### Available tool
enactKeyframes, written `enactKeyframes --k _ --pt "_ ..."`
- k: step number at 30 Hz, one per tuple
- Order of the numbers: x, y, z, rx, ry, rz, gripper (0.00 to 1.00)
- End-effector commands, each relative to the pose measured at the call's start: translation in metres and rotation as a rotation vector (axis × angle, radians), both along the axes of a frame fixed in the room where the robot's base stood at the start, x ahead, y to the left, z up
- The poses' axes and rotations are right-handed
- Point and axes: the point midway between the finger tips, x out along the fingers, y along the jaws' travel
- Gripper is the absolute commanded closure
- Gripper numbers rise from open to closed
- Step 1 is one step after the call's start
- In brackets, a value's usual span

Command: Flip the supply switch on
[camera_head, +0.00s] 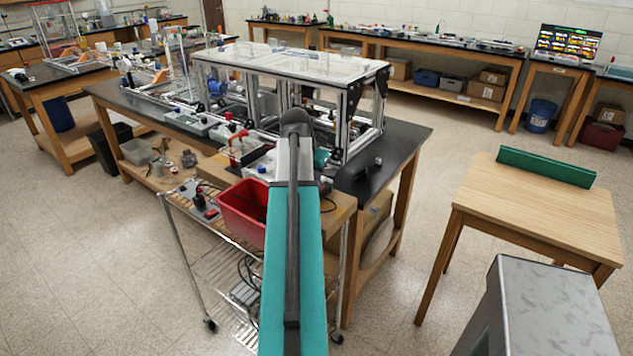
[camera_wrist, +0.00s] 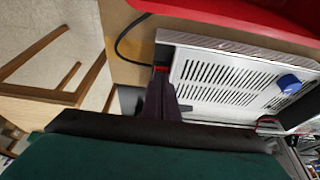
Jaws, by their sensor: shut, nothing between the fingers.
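In the wrist view a light grey box with slotted vents (camera_wrist: 215,77), apparently the supply, lies just beyond my gripper. A blue knob (camera_wrist: 289,83) sits toward its right end. A small red part (camera_wrist: 160,69), possibly the switch, shows at the box's left edge, right at my fingertips. My gripper (camera_wrist: 161,80) is shut and empty, its dark fingers against or very close to that edge; I cannot tell if they touch. The switch's position cannot be read.
An extrusion frame with a clear top (camera_head: 300,65) stands on the black bench behind. A wooden table (camera_head: 540,205) is at the right, with open floor between.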

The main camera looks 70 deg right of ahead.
Motion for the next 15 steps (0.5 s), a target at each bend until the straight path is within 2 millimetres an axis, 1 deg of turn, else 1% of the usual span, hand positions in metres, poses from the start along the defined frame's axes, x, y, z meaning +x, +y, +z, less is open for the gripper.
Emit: enactKeyframes --k 1,5,15 --pt "0.0 0.002 -0.002 0.007 0.0 -0.001 1.0" --pt "0.001 0.003 0.003 0.006 0.0 0.001 1.0" --pt "0.003 0.009 0.03 0.001 0.0 0.002 1.0"
